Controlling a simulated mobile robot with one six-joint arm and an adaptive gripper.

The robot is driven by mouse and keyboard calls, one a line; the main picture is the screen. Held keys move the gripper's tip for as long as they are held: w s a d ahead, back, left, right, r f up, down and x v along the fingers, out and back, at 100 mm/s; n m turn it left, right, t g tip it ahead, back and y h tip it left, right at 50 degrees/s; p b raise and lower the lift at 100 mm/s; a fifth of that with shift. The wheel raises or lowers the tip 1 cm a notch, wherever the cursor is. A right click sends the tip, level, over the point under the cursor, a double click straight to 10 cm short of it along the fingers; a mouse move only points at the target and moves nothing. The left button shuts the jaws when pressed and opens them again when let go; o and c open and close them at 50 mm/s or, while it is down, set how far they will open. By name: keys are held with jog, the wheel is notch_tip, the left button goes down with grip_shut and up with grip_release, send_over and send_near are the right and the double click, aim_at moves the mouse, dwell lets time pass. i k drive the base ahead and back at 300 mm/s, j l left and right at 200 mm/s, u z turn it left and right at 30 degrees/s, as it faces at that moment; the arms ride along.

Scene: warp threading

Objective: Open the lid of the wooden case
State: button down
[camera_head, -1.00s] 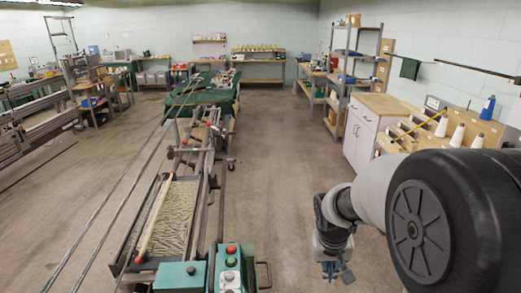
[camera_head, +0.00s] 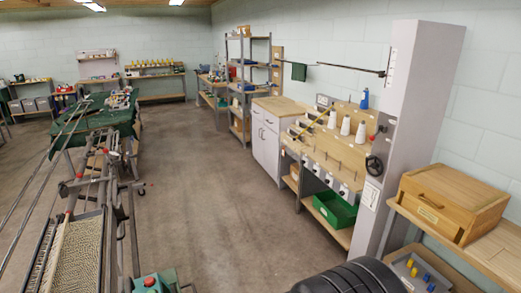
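A light brown wooden case (camera_head: 452,203) sits at the right on a wooden bench (camera_head: 489,249) against the wall. Its lid looks shut. A small pale label and a dark handle-like mark show on its front. My gripper is not in view. Only a dark rounded part, which looks like my arm, shows at the bottom edge, below and left of the case.
A tall grey column (camera_head: 421,120) stands just left of the case. Beyond it is a workbench with white cones (camera_head: 346,125) and a green bin (camera_head: 335,209) below. A loom frame (camera_head: 76,246) stands at lower left. The middle floor (camera_head: 210,190) is clear.

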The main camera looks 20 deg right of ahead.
aim_at(467, 201)
jog(key=z, duration=1.95)
jog(key=i+l, duration=0.2)
jog(key=i, duration=0.35)
jog(key=i+l+z, duration=0.15)
jog(key=i, duration=0.4)
jog(key=i+l, duration=0.25)
jog(key=i, duration=0.35)
jog(key=i+l+z, duration=0.15)
jog(key=i, duration=0.4)
